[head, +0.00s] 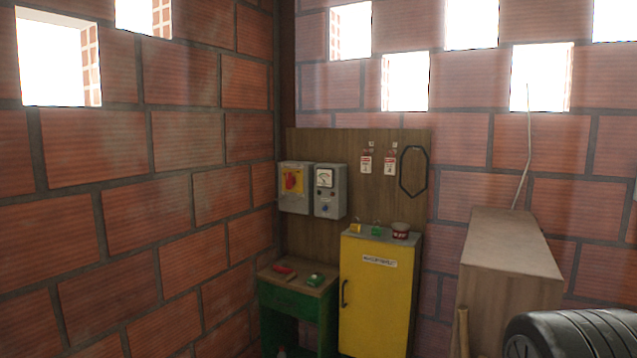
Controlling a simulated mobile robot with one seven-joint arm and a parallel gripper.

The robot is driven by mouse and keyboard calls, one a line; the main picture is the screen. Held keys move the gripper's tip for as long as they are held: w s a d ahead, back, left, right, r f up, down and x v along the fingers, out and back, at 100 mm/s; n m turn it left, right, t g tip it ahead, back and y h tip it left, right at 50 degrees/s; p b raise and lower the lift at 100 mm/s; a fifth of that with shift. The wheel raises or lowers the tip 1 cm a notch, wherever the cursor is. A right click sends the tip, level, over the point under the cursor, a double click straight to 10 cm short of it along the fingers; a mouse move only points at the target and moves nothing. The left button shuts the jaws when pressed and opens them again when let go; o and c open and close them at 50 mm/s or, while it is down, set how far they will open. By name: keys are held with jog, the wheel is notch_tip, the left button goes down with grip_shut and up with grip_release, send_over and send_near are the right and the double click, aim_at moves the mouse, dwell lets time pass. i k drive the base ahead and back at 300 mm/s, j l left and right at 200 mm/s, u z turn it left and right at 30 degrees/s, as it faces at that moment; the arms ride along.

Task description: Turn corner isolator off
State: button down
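The corner isolator (293,188) is a grey box with a yellow plate and a red rotary handle (291,181). It is mounted on a wooden backboard near the corner of the brick walls. The handle looks tilted, but its exact position is too small to read. A second grey box with a dial gauge and a blue knob (330,191) hangs just to its right. My gripper is not in view.
A yellow cabinet (377,300) and a small green table (285,305) with red and green items stand below the boxes. Tags (365,165) and a black loop (402,172) hang on the board. A wooden box (510,255) and a black ribbed round object (572,333) are at right.

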aim_at(289, 180)
jog(key=i+j, duration=0.15)
jog(key=j, duration=0.2)
jog(key=i+j+u, duration=0.1)
jog(key=j, duration=0.3)
jog(key=i+j, duration=0.25)
jog(key=i+j+z, duration=0.2)
jog(key=i+j, duration=1.05)
jog(key=i, duration=0.1)
